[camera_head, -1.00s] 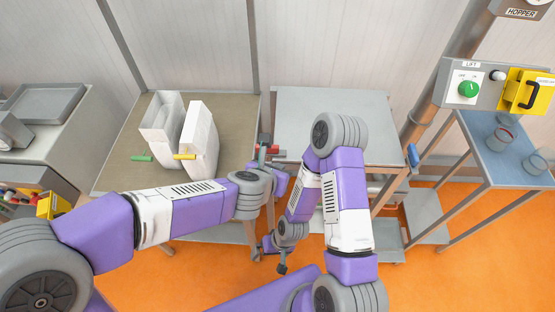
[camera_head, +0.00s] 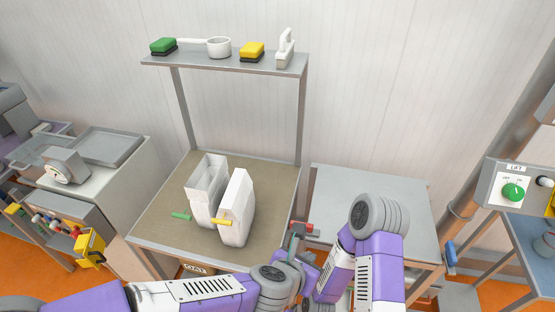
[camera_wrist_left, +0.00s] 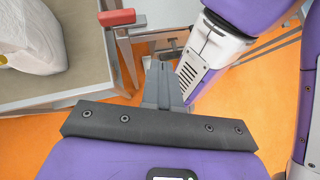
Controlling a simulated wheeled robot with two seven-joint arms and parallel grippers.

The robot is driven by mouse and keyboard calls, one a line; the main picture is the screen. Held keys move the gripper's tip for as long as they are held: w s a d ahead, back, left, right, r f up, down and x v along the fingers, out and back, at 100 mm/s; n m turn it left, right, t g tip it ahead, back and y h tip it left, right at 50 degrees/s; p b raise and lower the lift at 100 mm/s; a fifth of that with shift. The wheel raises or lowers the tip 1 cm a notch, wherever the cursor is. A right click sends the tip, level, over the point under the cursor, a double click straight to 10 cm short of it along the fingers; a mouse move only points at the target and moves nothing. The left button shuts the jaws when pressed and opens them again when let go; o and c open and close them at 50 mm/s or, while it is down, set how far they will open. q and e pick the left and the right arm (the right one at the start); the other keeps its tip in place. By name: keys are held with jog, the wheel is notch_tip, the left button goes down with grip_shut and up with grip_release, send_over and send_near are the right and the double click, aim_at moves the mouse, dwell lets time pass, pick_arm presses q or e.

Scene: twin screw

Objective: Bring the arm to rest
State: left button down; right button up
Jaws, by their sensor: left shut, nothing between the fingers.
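My left arm comes in along the bottom of the head view. Its gripper (camera_head: 298,236) is near the right edge of the brown-topped table, beside a red handle (camera_head: 302,227). In the left wrist view the left gripper (camera_wrist_left: 162,70) has its fingers together, with nothing between them. The red handle (camera_wrist_left: 117,17) is ahead and to the left there. My right arm (camera_head: 378,255) is folded, with its elbow raised in front of the grey table. My right gripper is below the picture's edge.
Two white containers (camera_head: 236,208) with green and yellow handles stand on the brown-topped table (camera_head: 160,225). Behind it, a shelf (camera_head: 225,62) holds sponges, a pot and a brush. A grey table (camera_head: 335,190) is at the right. The lift control box (camera_head: 500,178) is at far right.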

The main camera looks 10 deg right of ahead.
pick_arm(q)
jog(key=w+a+f+m+g+y, duration=0.1)
jog(key=w+a+f+m+y, duration=0.15)
jog(key=a+f+m, duration=0.6)
jog(key=w+a+f+m+g+y, duration=0.1)
jog(key=w+a+f+m, duration=0.3)
jog(key=f, duration=0.7)
jog(key=s+a+f+m+g, duration=0.2)
jog(key=s+a+f+m, duration=0.3)
jog(key=f, duration=0.3)
jog(key=s+a+f+m+g, duration=0.2)
jog(key=s+a+f+m, duration=0.4)
jog(key=f, duration=0.2)
jog(key=shift+a+m+h, duration=0.25)
jog(key=shift+m+h, duration=0.1)
jog(key=shift+h, duration=0.1)
